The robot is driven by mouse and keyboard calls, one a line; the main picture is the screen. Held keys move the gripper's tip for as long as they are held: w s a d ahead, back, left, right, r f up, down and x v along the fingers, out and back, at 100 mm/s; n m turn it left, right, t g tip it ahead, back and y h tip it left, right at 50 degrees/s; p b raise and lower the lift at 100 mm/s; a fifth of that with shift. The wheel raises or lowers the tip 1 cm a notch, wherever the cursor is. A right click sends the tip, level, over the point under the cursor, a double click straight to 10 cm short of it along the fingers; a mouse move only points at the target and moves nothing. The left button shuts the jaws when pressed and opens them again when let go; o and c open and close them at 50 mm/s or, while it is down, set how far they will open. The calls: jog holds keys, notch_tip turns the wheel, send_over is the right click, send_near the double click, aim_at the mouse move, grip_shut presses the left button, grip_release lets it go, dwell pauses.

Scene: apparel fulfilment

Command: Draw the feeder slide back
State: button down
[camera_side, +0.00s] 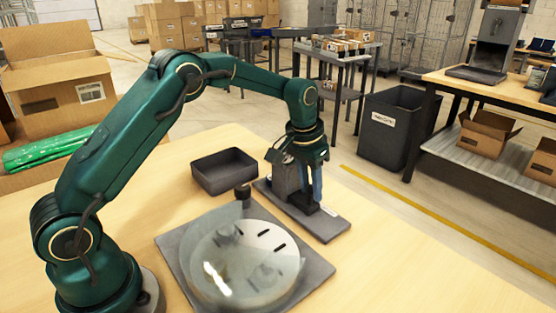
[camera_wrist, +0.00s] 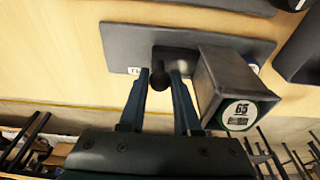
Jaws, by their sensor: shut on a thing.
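The feeder is a grey base plate (camera_side: 328,229) with a grey upright box (camera_side: 284,180) on it. In the wrist view the plate (camera_wrist: 122,45) carries the box (camera_wrist: 226,75), which bears a round label reading 65. A dark round knob (camera_wrist: 160,76) stands over the plate beside the box; I take it as the slide's handle. My gripper (camera_wrist: 161,72) is shut on this knob, with one finger on each side. In the side view my gripper (camera_side: 314,203) points down beside the box, and its fingers hide the knob.
A clear round disc (camera_side: 262,245) with dark slots lies on a grey square plate (camera_side: 310,278), with a dark knob (camera_side: 243,191) at its rim. An empty dark tray (camera_side: 205,184) stands left of the feeder. The tabletop (camera_side: 400,270) at right is clear.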

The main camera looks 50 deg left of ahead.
jog(key=shift+d, duration=2.85)
jog(key=c, duration=0.6)
grip_release()
jog(key=shift+c, duration=0.2)
jog(key=shift+a, duration=0.1)
notch_tip(320, 180, up, 7)
jog(key=shift+r, duration=0.1)
